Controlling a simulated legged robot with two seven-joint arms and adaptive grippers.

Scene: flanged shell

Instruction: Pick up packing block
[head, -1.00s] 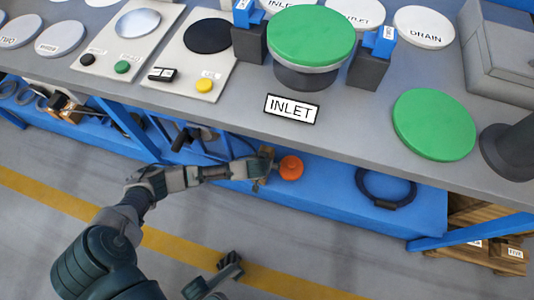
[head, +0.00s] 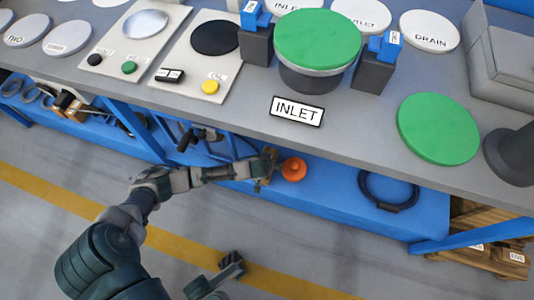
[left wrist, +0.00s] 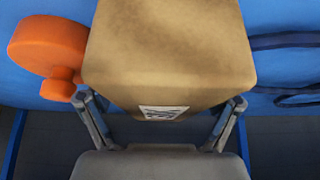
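The packing block is a tan block with a small printed label. In the left wrist view the packing block (left wrist: 170,50) fills the upper middle, its labelled face towards me. In the head view only a small part of the block (head: 268,165) shows, on the blue lower shelf. My left gripper (head: 262,172) is at the block under the bench. In the left wrist view its two fingers (left wrist: 162,104) are spread wide at the block's near edges; I see no clear grip. My right gripper (head: 229,264) is low in the head view; its finger opening is unclear.
An orange round object (head: 293,169) sits close beside the block. A dark cable loop (head: 388,190) lies farther right on the blue shelf (head: 335,205). The grey bench top (head: 350,130) overhangs the shelf. A blue leg (head: 140,130) stands left of the gripper.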

